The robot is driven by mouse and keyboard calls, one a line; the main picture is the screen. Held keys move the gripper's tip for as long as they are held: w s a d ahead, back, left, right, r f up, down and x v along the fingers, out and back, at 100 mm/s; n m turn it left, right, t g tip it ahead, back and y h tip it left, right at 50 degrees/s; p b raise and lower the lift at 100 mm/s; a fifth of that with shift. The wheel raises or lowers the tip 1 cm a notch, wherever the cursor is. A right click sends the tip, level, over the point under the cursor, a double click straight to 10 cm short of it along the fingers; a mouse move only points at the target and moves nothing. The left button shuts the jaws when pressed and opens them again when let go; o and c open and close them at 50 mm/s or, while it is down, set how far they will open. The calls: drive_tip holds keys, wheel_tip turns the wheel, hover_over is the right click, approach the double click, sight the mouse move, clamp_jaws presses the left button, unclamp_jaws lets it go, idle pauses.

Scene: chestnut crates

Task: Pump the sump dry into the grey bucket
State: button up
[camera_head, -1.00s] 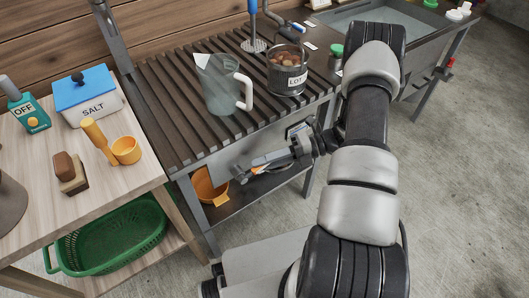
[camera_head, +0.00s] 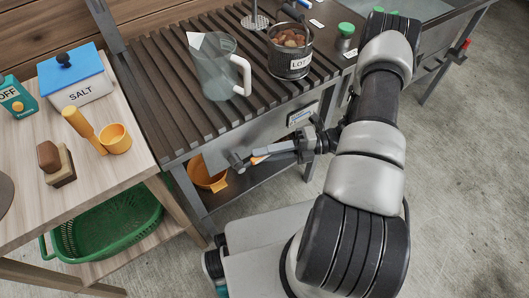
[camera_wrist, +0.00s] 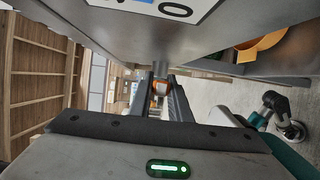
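My gripper (camera_head: 243,160) is in front of the slatted bench's front panel, below its top. In the wrist view the two fingers (camera_wrist: 161,90) are apart, with a gap between them; a small grey and orange part shows in the gap, and I cannot tell whether they touch it. A basin (camera_head: 420,10), possibly the sump, is partly in view at the top right, largely cut off. I see no thing that is clearly the grey bucket or the pump. A dark round vessel (camera_head: 4,195) is cut off at the left edge.
The slatted bench (camera_head: 180,105) carries a clear jug (camera_head: 215,75), a tin of chestnuts (camera_head: 291,62) and a green-lidded jar (camera_head: 345,38). An orange vessel (camera_head: 205,176) is under it. The left table holds a salt box (camera_head: 85,90) and an orange scoop (camera_head: 115,140). Floor at right is clear.

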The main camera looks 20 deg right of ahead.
drive_tip(key=o, duration=0.4)
drive_tip(key=shift+o, duration=0.2)
drive_tip(key=s+d+r, duration=0.1)
drive_tip(key=d, duration=1.6)
drive_tip(key=shift+s+d+p, duration=0.2)
drive_tip(key=shift+p, duration=0.25)
